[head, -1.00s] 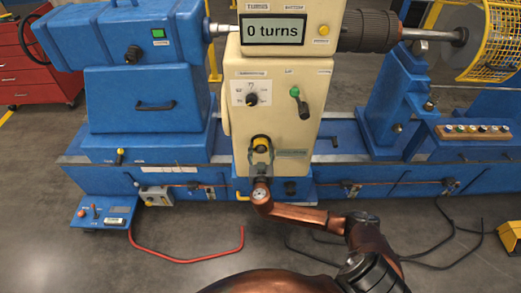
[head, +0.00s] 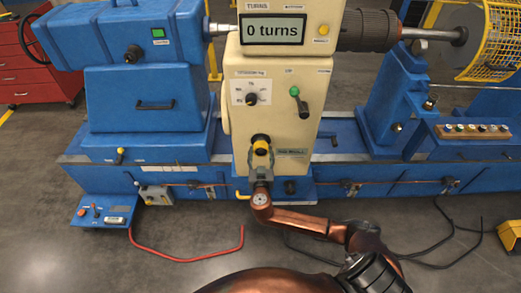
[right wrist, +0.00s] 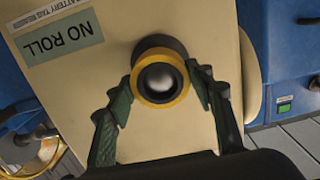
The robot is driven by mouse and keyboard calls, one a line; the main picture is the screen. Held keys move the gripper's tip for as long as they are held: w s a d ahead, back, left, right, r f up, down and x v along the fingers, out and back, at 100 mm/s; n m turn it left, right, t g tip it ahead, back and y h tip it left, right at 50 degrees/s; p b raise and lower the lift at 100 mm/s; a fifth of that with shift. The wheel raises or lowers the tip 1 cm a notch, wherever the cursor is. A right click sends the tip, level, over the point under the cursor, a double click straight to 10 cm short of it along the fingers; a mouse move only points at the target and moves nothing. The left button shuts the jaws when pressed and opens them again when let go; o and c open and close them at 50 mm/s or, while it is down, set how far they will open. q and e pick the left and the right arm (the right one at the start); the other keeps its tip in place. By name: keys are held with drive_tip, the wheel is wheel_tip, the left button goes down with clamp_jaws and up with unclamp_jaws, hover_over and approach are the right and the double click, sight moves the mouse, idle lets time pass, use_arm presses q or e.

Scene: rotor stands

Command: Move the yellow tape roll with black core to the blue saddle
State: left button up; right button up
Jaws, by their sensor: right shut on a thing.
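The yellow tape roll (head: 261,148) is at the front of the cream housing (head: 287,90), in front of a dark round collar. In the right wrist view the roll (right wrist: 180,92) shows as a yellow ring around a grey domed end, with black behind it. My right gripper (head: 260,164) has its fingers on both sides of it, shut on it; these fingers also show in the right wrist view (right wrist: 163,98). I cannot tell whether the roll is still around the post. Several blue machine parts are in view; I cannot tell which is the saddle. My left gripper is out of view.
A green label (right wrist: 59,40) beside the roll reads "NO ROLL". The display (head: 272,30) reads "0 turns". A blue control box (head: 103,212) and red cable (head: 185,258) are at lower left.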

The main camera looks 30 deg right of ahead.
drive_tip(key=v, duration=0.6)
drive_tip(key=shift+p, duration=0.4)
idle(0.5)
